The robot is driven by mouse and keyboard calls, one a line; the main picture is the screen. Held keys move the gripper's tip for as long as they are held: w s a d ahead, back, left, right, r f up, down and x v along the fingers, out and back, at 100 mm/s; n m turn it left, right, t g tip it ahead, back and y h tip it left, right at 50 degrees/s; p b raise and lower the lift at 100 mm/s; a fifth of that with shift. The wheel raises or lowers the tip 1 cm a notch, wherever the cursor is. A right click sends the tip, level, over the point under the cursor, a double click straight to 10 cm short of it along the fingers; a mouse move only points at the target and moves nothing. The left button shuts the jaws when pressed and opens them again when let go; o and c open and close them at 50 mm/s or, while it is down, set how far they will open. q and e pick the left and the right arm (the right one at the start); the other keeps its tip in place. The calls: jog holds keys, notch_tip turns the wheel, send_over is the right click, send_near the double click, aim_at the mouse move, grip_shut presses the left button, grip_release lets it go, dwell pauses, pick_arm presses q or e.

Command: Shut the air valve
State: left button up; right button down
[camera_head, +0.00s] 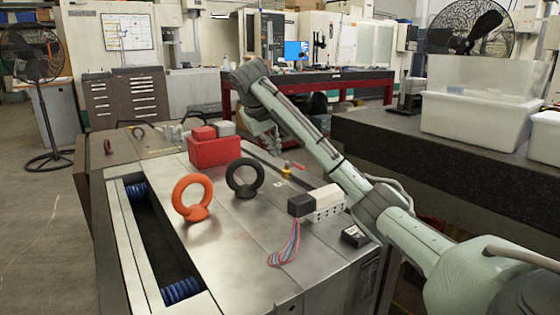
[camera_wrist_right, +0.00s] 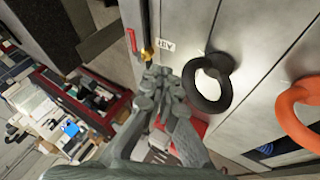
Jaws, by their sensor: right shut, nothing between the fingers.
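The air valve (camera_head: 287,171) is a small brass fitting with a red-orange lever, on the metal top of the mould base (camera_head: 240,225) near its right edge. In the right wrist view the brass valve body (camera_wrist_right: 148,53) sits just beyond my fingertips, with the red lever (camera_wrist_right: 132,40) to its upper left. My right gripper (camera_head: 272,146) hangs down behind and left of the valve in the head view. It also shows in the right wrist view (camera_wrist_right: 157,72), with its fingers shut and empty. I cannot tell whether the fingertips touch the valve. My left gripper is not in view.
An orange lifting ring (camera_head: 193,193) and a black one (camera_head: 243,177) stand on the plate. A red block (camera_head: 214,151) is behind them. A white connector (camera_head: 322,203) with coloured wires lies in front of the valve. A dark table (camera_head: 400,135) with plastic bins is at right.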

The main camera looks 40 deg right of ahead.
aim_at(298, 166)
jog(key=x, duration=0.9)
jog(key=shift+s+d, duration=0.1)
jog(key=shift+s, duration=0.1)
jog(key=d, duration=0.3)
jog(key=shift+d+f+p, duration=0.2)
jog(key=shift+f+p, duration=0.1)
jog(key=shift+p, duration=0.1)
jog(key=shift+d, duration=0.45)
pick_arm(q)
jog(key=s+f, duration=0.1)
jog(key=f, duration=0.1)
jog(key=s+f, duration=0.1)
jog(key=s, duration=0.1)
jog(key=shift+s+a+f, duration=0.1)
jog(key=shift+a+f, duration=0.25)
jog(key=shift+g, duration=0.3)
pick_arm(e)
jog(key=shift+s, duration=0.1)
